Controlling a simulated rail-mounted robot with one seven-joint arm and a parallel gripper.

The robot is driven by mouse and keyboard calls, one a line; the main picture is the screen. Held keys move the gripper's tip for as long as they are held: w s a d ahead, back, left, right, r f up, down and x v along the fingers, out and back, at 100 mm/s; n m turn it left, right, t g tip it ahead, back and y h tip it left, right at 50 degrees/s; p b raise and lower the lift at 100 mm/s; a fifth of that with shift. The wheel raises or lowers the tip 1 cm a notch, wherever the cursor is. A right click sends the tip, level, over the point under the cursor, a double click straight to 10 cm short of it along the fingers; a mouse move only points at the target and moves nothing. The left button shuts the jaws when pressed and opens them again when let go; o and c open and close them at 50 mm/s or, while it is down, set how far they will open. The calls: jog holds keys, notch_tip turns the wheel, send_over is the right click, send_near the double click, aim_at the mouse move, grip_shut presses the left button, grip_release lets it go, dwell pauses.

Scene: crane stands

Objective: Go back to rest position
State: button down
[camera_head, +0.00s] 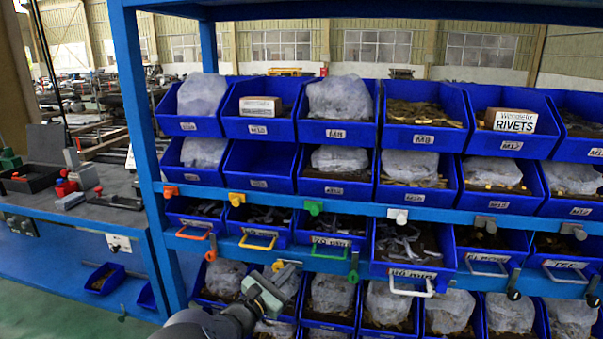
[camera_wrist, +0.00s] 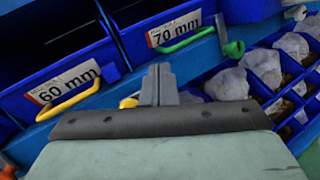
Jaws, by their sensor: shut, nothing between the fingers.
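My gripper (camera_head: 285,268) is in front of the blue rack, low and left of centre in the head view. In the wrist view its two grey fingers (camera_wrist: 158,85) are together with nothing between them. They point toward the bin fronts, between the 60 mm bin (camera_wrist: 62,80) with a yellow handle and the 70 mm bin (camera_wrist: 165,30) with a green handle. I cannot tell the exact gap to the bins, but the fingers grip no handle. My arm comes up from the bottom edge of the head view.
The rack holds rows of blue bins with bagged parts and labels. A bin with a white handle (camera_head: 411,286) sticks out farther than its neighbours, right of my gripper. Lower bins (camera_head: 330,318) stand close behind the arm. A workbench (camera_head: 85,215) with tools is at the left.

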jog(key=s+d+r+m+g+y+p, duration=0.1)
jog(key=s+d+m+g, duration=0.6)
jog(key=d, duration=0.4)
jog(key=s+d+r+m+g+p, duration=0.1)
jog(key=s+d+m+g+p, duration=0.1)
jog(key=s+d+m+g, duration=0.7)
jog(key=s+r+m+y+p, duration=0.3)
jog(key=s+m+y, duration=0.6)
jog(key=s, duration=1.1)
notch_tip(320, 180, up, 2)
jog(key=shift+a+t+y, duration=0.15)
jog(key=shift+t+y, duration=0.15)
jog(key=shift+y, duration=0.6)
jog(key=shift+w, duration=0.1)
